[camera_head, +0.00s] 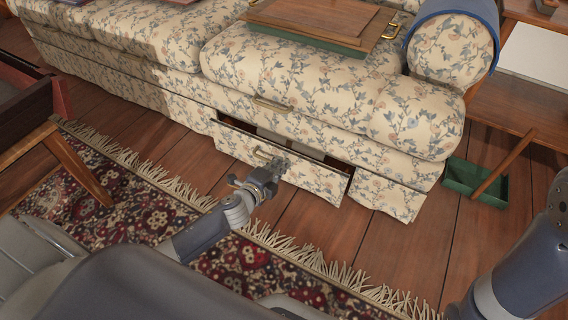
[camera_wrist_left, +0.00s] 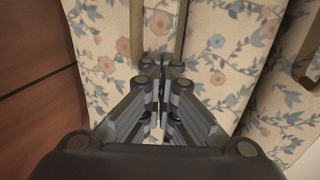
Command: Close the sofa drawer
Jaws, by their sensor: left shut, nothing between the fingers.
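The sofa (camera_head: 290,80) has cream floral fabric. Its low drawer (camera_head: 315,177) is pulled out at the base, and a dark gap shows behind its front panel. A brass handle (camera_head: 264,154) is on the drawer front. My left gripper (camera_head: 277,165) is shut and empty, close in front of the drawer front near the handle. In the left wrist view the gripper (camera_wrist_left: 160,85) points at the floral panel, with the brass handle (camera_wrist_left: 180,30) just ahead of its fingers. I cannot tell whether they touch. My right gripper is not in view; only part of my right arm shows.
A fringed red rug (camera_head: 130,205) lies on the wood floor before the sofa. A dark wooden table (camera_head: 30,120) stands at left. A green tray (camera_head: 476,182) is on the floor at right, beside a wooden shelf (camera_head: 520,105). A wooden tray (camera_head: 320,22) rests on the sofa seat.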

